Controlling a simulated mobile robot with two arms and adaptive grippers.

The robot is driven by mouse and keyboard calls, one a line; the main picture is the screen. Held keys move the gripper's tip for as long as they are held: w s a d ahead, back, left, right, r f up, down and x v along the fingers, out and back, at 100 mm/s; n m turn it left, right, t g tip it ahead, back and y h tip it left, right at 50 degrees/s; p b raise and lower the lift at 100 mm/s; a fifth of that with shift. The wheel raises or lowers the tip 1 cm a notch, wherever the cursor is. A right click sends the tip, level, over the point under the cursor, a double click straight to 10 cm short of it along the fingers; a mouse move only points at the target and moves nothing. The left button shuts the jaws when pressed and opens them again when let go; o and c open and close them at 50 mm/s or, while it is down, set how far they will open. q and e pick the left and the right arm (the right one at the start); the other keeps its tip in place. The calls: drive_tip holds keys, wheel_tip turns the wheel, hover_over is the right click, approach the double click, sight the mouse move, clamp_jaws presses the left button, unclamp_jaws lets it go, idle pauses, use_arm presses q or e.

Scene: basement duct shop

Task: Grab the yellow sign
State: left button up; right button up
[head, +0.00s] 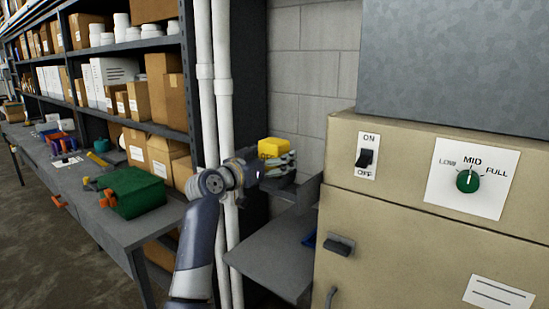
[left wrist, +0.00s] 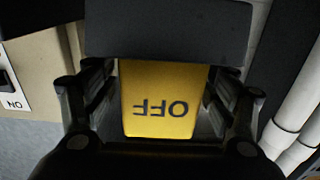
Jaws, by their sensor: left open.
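The yellow sign (head: 274,146) shows at the end of my left arm in the head view, beside the grey block wall. In the left wrist view the yellow sign (left wrist: 160,97) fills the middle and reads OFF upside down. My left gripper (head: 279,165) is open, with one finger on each side of the sign. In the left wrist view, dark gaps show between the sign and the fingers of the left gripper (left wrist: 162,108). A dark block (left wrist: 168,30) hides the sign's upper edge there. My right gripper is not in view.
A beige cabinet (head: 400,225) with an ON/OFF switch (head: 366,158) and green dial (head: 467,181) stands close at right. White pipes (head: 224,100) rise behind my arm. A grey shelf (head: 270,260) lies below. A green box (head: 133,192) sits on the left bench.

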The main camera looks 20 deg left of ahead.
use_arm(q)
drive_tip(key=shift+a, duration=0.1)
drive_tip(key=c, duration=1.2)
